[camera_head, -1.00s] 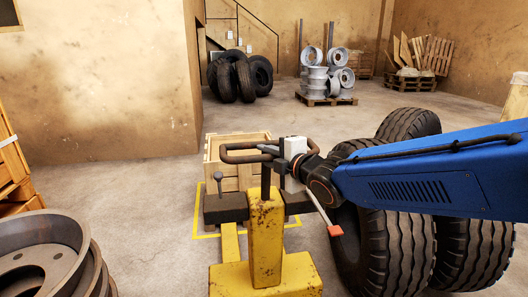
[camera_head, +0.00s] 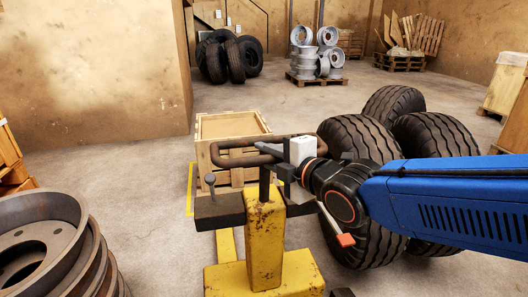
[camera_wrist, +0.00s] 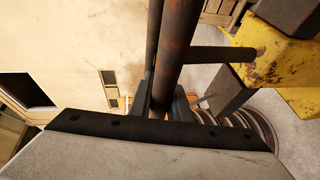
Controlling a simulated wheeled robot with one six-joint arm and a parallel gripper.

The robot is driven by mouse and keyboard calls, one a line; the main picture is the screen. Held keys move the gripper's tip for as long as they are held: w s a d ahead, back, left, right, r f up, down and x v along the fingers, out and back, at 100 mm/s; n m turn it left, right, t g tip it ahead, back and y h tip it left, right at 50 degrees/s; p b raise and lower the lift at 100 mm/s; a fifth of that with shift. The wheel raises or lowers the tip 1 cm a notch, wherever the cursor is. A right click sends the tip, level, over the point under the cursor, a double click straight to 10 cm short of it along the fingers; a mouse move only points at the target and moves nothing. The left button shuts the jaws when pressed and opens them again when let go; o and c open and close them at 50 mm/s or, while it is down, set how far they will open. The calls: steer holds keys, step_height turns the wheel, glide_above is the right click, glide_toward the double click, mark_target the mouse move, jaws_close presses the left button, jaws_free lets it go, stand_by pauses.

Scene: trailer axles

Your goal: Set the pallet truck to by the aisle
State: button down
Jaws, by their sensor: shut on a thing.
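The pallet truck has a worn yellow body (camera_head: 266,240), a dark crossbar and a brown loop handle (camera_head: 232,160). It stands upright in front of me, with a yellow fork running toward a wooden crate (camera_head: 229,124). My gripper (camera_head: 278,153) is shut on the handle at its right side. In the wrist view my gripper (camera_wrist: 161,98) has its dark fingers on either side of the rusty handle bar (camera_wrist: 177,50). The yellow body also shows there at upper right (camera_wrist: 275,60). The fork tips are hidden behind the truck and the crate's front.
Large tyres (camera_head: 432,135) stand close on the right, partly behind my arm. Rusty wheel rims (camera_head: 45,240) are stacked close on the left. A yellow floor line (camera_head: 190,190) runs beside the crate. Silver rims (camera_head: 318,55) and dark tyres (camera_head: 228,58) stand far back, with open floor before them.

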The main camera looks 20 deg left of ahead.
steer(key=shift+f, duration=0.1)
steer(key=c, duration=1.6)
jaws_free()
steer(key=shift+c, duration=0.2)
steer(key=v, duration=1.7)
steer(key=shift+s, duration=0.15)
